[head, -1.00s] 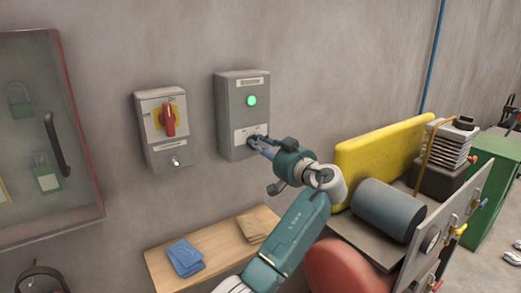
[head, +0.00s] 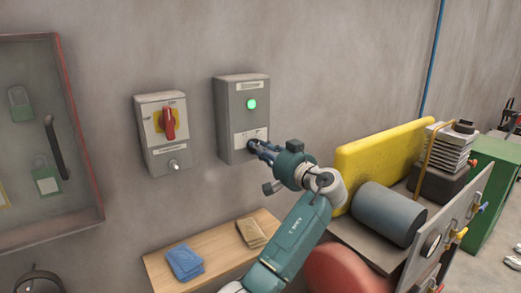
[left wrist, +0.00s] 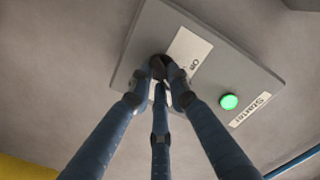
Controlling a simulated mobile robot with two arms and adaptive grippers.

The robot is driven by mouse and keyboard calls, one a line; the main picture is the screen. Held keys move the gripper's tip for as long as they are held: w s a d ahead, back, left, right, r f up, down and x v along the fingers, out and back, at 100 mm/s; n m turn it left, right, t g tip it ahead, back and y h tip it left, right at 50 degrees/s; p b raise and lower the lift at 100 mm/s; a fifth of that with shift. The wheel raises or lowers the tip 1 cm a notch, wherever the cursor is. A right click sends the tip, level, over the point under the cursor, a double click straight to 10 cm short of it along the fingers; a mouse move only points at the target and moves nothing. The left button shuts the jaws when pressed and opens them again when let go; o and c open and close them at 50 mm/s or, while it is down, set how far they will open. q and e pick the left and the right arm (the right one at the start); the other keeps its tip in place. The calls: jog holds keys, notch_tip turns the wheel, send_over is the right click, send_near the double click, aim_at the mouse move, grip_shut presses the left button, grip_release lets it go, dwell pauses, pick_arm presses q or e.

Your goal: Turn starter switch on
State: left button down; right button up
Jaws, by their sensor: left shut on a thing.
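The starter box (head: 232,98) is a grey box on the wall with a lit green lamp (head: 251,104) near its top. A white label sits lower on its front. My left gripper (head: 254,147) is at the lower front of the box, its fingers closed around the dark switch knob (left wrist: 158,66). The fingers mostly hide the knob, so its exact angle cannot be told. In the left wrist view the box reads "Starter", with the green lamp (left wrist: 229,102) lit. My right gripper is not in view.
A grey isolator box (head: 155,150) with a red handle (head: 168,124) hangs to the left. A glass-fronted cabinet (head: 75,210) is farther left. Below is a wooden shelf (head: 215,262) with folded cloths. A machine with a yellow guard (head: 375,160) stands right of my arm.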

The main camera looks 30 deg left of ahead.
pick_arm(q)
jog(key=c, duration=1.6)
grip_release()
jog(key=shift+c, duration=0.2)
jog(key=shift+d, duration=0.1)
jog(key=v, duration=1.2)
